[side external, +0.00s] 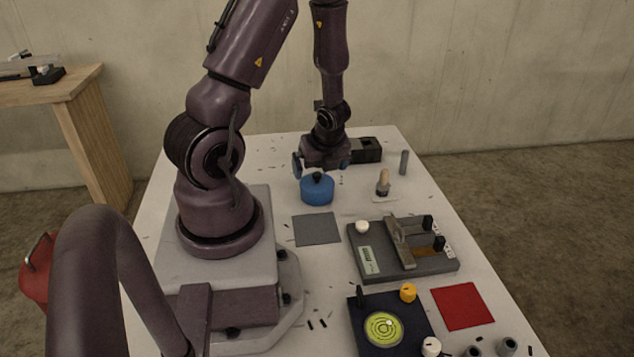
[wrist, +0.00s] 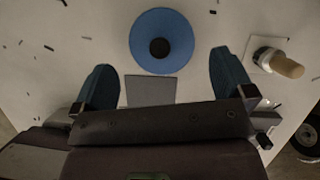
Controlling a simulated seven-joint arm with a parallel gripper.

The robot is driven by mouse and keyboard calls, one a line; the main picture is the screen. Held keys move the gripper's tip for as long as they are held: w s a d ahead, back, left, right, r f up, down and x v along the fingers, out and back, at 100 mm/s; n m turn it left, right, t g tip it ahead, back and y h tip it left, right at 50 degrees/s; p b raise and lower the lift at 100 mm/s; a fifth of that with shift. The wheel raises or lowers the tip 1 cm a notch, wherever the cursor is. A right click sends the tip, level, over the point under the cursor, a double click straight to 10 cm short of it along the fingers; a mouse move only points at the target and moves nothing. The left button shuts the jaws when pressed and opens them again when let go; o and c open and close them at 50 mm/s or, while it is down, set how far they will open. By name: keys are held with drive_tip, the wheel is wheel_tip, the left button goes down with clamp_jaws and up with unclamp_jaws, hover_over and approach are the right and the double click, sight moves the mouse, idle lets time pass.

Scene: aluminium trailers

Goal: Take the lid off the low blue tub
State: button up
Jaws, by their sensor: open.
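The low blue tub (side external: 317,192) stands on the white table with its blue lid on. In the wrist view the round lid (wrist: 145,55) shows from above, with a black knob (wrist: 159,47) at its middle. The knob also shows in the side view (side external: 318,177). My gripper (side external: 322,167) is open above the tub and apart from it. In the wrist view its two blue fingers (wrist: 163,85) are spread, empty, with the lid ahead of and between them. The tub's walls are hidden by the lid in the wrist view.
A grey square mat (side external: 317,229) lies in front of the tub. A brush-like object with a wooden handle (side external: 383,180) stands on the right. A grey fixture (side external: 403,255), a dark board with a green disc (side external: 366,338) and a red mat (side external: 462,306) fill the near right. Small dark bits are scattered about.

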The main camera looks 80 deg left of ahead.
sight(317, 173)
drive_tip(key=shift+x, duration=2.3)
drive_tip(key=c, duration=0.7)
drive_tip(key=shift+r, duration=0.15)
